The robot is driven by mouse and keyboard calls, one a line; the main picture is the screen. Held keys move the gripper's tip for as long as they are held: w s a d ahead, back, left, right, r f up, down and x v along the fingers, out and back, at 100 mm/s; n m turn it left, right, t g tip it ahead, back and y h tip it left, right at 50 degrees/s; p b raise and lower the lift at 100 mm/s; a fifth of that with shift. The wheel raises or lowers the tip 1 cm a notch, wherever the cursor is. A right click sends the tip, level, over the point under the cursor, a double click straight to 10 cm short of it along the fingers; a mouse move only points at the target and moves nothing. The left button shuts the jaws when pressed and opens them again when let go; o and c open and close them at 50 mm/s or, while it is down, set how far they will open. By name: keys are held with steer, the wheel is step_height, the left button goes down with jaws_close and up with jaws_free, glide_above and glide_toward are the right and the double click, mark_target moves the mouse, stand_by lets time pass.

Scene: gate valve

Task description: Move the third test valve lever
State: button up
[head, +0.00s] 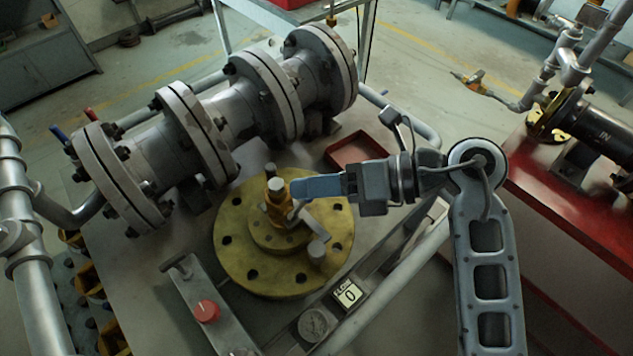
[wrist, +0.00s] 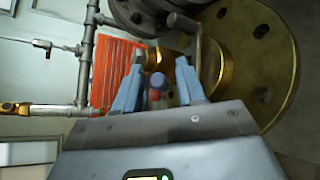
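A brass round flange plate (head: 235,262) with dark bolt holes lies on the bench in the head view. A brass valve body (head: 277,212) with upright grey-capped posts stands at its middle, and a bent grey lever (head: 312,222) reaches from it to the lower right. I cannot tell which lever counts as the third. My gripper (head: 296,190) has blue fingers beside the brass body. In the wrist view the fingers (wrist: 157,88) are spread apart, with a small blue-and-red knob (wrist: 157,82) showing between them; contact is unclear. The brass plate (wrist: 283,70) is at right there.
A large grey flanged pipe (head: 238,105) lies behind the brass plate. Small blue (head: 58,132) and red (head: 90,114) handles show at its left. A panel with a red knob (head: 207,311) and a flow counter (head: 349,294) are in front. A red bench (head: 590,205) stands right.

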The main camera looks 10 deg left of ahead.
steer(key=b+v, duration=0.1)
steer(key=v, duration=0.6)
steer(key=shift+d, duration=0.35)
steer(key=shift+r, duration=0.1)
steer(key=shift+c, duration=0.5)
